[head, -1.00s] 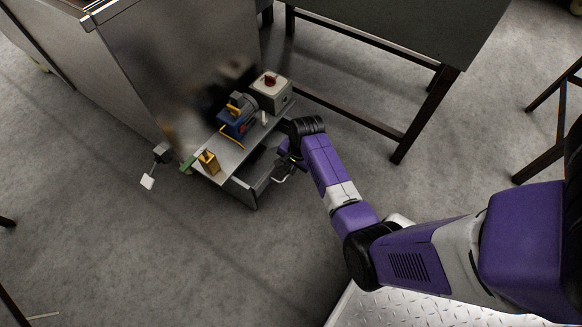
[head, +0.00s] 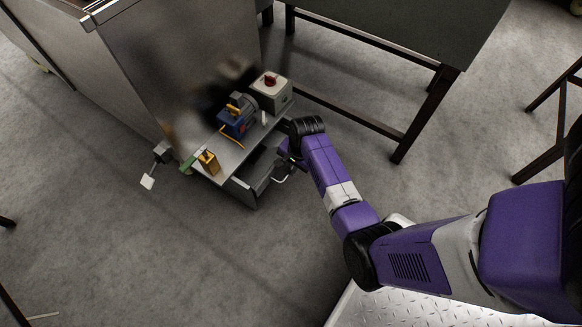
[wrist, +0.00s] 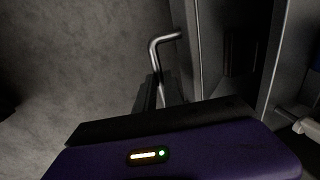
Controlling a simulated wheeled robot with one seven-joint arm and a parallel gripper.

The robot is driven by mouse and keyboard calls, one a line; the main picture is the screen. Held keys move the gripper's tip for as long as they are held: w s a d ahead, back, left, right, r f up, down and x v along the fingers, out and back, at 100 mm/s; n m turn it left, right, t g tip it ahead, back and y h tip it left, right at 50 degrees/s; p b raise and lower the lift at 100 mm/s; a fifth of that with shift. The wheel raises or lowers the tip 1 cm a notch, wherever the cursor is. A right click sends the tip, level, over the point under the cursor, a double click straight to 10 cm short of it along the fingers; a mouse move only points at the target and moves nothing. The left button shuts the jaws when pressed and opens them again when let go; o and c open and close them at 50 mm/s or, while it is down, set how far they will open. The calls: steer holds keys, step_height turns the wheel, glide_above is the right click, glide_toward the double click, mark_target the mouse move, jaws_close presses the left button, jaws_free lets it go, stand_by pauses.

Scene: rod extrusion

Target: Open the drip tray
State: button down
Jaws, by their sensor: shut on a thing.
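The drip tray (head: 243,191) is a grey drawer under the shelf of the metal machine. It stands partly pulled out, with a dark gap behind its front. Its bent metal handle (head: 281,179) sticks out from the front and also shows in the wrist view (wrist: 163,42). The inside of the tray is mostly hidden.
On the shelf above stand a blue device (head: 236,123), a grey box with a red knob (head: 272,90) and a small yellow block (head: 209,162). A dark-legged table (head: 400,40) stands at the back right. The floor in front of the machine is clear.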

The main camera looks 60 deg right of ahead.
steer(key=s+p, duration=1.1)
steer(key=s, duration=0.4)
steer(key=shift+d+p, duration=0.25)
steer(key=shift+p, duration=0.05)
steer(key=shift+s, duration=0.1)
steer(key=c, duration=1.5)
jaws_free()
steer(key=shift+o, duration=0.2)
step_height(320, 180, up, 8)
steer(key=s+p, duration=0.1)
steer(key=p, duration=0.3)
steer(key=shift+s+f+p, duration=0.2)
steer(key=shift+s+p, duration=0.05)
steer(key=shift+p, duration=0.05)
